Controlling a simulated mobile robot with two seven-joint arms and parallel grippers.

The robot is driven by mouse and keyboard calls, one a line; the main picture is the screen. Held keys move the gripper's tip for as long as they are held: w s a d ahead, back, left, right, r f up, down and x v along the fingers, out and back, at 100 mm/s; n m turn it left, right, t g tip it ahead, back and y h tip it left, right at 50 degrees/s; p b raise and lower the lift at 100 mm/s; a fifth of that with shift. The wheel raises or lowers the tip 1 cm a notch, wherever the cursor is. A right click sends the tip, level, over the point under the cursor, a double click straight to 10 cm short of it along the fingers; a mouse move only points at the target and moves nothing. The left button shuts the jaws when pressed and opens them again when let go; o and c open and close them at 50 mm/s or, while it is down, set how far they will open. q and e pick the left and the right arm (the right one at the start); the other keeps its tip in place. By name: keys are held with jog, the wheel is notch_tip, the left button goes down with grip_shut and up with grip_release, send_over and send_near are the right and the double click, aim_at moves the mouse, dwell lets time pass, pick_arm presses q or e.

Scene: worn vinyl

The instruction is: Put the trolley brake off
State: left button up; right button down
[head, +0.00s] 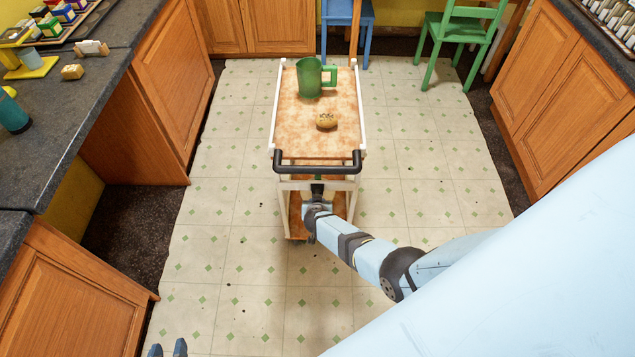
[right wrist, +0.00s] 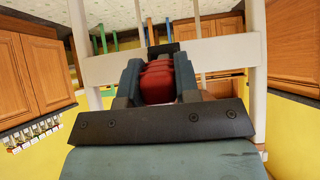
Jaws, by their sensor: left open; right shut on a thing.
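The trolley (head: 285,120) has a white frame, a brown marbled top and a black push handle (head: 318,166) at its near end. My right arm reaches to this end, and its gripper (head: 317,190) is just below the push handle. In the right wrist view my right gripper (right wrist: 158,85) is shut on a red ribbed grip (right wrist: 158,70), which looks like the brake's. It is close to a white crossbar (right wrist: 215,53) of the trolley. My left gripper (head: 168,349) is open and empty at the bottom edge, far from the trolley; only its fingertips show.
A green jug (head: 309,80) and a potato-like brown thing (head: 326,121) stand on the trolley top. Counters with wooden cupboards line both sides. A blue chair (head: 347,18) and a green chair (head: 458,35) are behind. The tiled floor around the trolley is clear.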

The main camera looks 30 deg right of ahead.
jog(key=shift+w+r+g+y+p, duration=0.15)
jog(key=shift+r+g+y+p, duration=0.25)
jog(key=shift+p, duration=0.9)
pick_arm(q)
notch_tip(320, 180, up, 4)
jog(key=shift+w+p, duration=0.15)
jog(key=shift+p, duration=0.15)
pick_arm(e)
jog(key=shift+g, duration=0.3)
pick_arm(q)
jog(key=shift+a, duration=0.15)
pick_arm(e)
jog(key=c, duration=0.8)
grip_release()
jog(key=shift+c, duration=0.2)
